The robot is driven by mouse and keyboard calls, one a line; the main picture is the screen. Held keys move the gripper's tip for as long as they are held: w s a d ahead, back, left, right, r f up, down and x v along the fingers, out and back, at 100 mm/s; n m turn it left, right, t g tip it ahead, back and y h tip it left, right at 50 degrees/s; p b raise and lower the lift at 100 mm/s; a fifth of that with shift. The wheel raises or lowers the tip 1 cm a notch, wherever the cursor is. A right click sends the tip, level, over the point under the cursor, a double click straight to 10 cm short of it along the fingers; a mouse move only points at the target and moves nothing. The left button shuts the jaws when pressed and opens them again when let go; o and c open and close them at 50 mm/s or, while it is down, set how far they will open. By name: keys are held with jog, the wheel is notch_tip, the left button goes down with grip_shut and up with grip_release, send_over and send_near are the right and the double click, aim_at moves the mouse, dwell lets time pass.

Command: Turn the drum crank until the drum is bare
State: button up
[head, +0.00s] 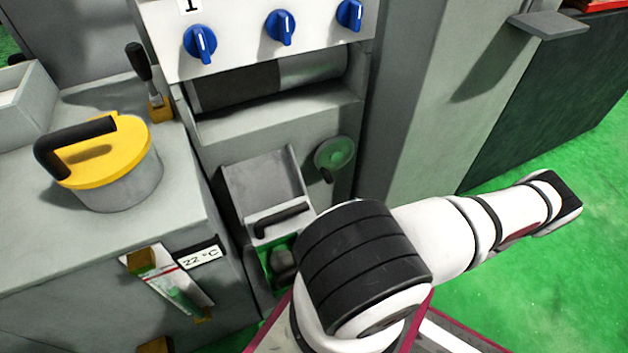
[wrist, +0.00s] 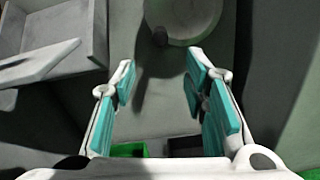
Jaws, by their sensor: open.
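The drum (head: 235,87) lies in a slot under the blue knobs in the head view. Its left part is dark and its right part is light grey. The drum crank, a round green-grey disc (head: 334,153) with a small dark handle (head: 326,175), is on the panel below the drum's right end. In the wrist view the disc (wrist: 185,15) is at the top, with its handle (wrist: 160,37) at its lower left. My gripper (wrist: 160,70) is open and empty, its fingertips just below the disc and apart from the handle. In the head view my arm hides the gripper.
A grey tray (head: 262,186) with a dark handle and a green-lined bin (head: 268,275) are left of my arm. A yellow-lidded pot (head: 115,185) and a lever (head: 138,62) stand on the left counter. A grey column (head: 425,120) rises right of the crank.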

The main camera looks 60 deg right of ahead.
aim_at(331, 183)
jog(key=shift+n, duration=0.9)
jog(key=b+x, duration=0.3)
jog(key=x, duration=1)
jog(key=shift+w+d+r+b, duration=0.15)
jog(key=shift+b, duration=0.15)
grip_shut()
